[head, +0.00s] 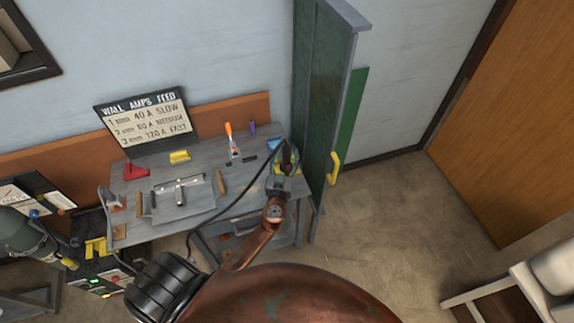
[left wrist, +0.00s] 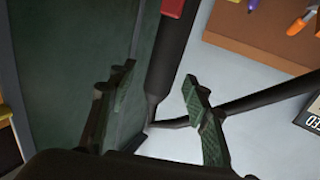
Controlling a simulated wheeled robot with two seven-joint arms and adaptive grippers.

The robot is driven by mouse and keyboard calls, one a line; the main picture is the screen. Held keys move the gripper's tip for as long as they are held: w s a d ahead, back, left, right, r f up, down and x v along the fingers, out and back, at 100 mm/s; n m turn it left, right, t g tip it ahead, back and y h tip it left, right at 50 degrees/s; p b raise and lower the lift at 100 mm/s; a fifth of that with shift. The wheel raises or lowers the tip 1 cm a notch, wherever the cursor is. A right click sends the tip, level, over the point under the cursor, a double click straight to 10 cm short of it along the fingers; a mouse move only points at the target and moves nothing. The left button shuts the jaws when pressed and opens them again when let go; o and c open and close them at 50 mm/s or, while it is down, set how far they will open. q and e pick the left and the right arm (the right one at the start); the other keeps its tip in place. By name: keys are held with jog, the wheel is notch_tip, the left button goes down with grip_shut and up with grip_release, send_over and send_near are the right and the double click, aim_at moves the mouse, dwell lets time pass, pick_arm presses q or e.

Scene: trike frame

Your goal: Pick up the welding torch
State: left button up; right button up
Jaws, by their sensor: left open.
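The welding torch (left wrist: 175,45) is a black handle with a red part (left wrist: 172,8) in the left wrist view. It runs down between the two fingers, and a black cable or neck goes off to the right. In the head view the torch (head: 289,153) is small and partly hidden by my gripper at the bench's right end. My left gripper (left wrist: 153,85) is open, with green-padded fingers on either side of the torch. It also shows in the head view (head: 285,170). I cannot tell whether a finger touches the torch. My right gripper is not in view.
A dark green screen (head: 322,90) stands close right of the gripper. The grey bench (head: 140,228) holds a metal part (head: 182,193), a red piece (head: 135,172) and a yellow block (head: 180,156). A black cable (head: 235,200) crosses its front.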

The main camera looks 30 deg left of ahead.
pick_arm(q)
jog(key=shift+x, duration=1.05)
jog(key=c, duration=1.1)
grip_shut()
jog(key=shift+r, duration=0.1)
